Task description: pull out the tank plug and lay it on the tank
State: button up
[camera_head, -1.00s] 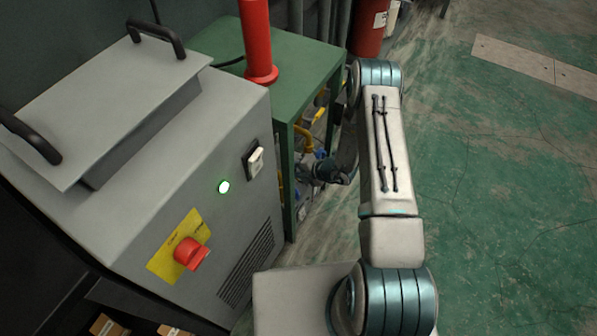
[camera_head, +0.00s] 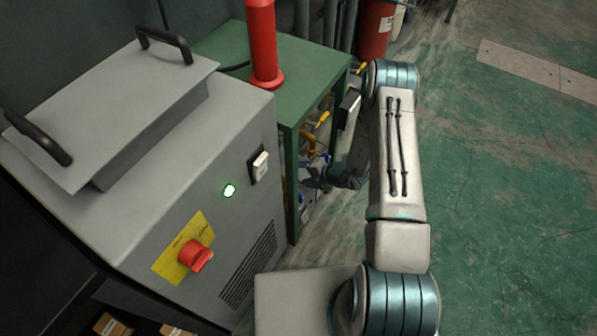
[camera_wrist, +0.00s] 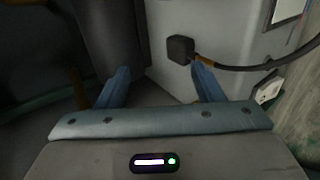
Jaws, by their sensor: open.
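A black plug (camera_wrist: 181,49) with a yellow-brown collar and a black cable sits against a pale grey surface (camera_wrist: 225,38) in the wrist view. I take this for the tank plug on the tank, but the whole body is not visible. My gripper (camera_wrist: 159,83) is open and empty. Its two blue fingers point toward the pale surface, and the plug lies ahead, nearer the right finger. I see no contact with it. In the head view my gripper (camera_head: 318,178) is small and dark beside the green stand, and the plug cannot be made out.
A grey cabinet (camera_head: 150,190) with a red knob and green light stands at left. A green stand (camera_head: 300,75) carries a red cylinder (camera_head: 263,45); yellow pipes (camera_head: 318,122) run below it. A larger red cylinder (camera_head: 377,25) stands behind. Open green floor (camera_head: 490,200) lies right.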

jog(key=p+v, duration=0.2)
jog(key=v, duration=0.9)
jog(key=shift+p, duration=0.4)
jog(key=shift+s, duration=0.1)
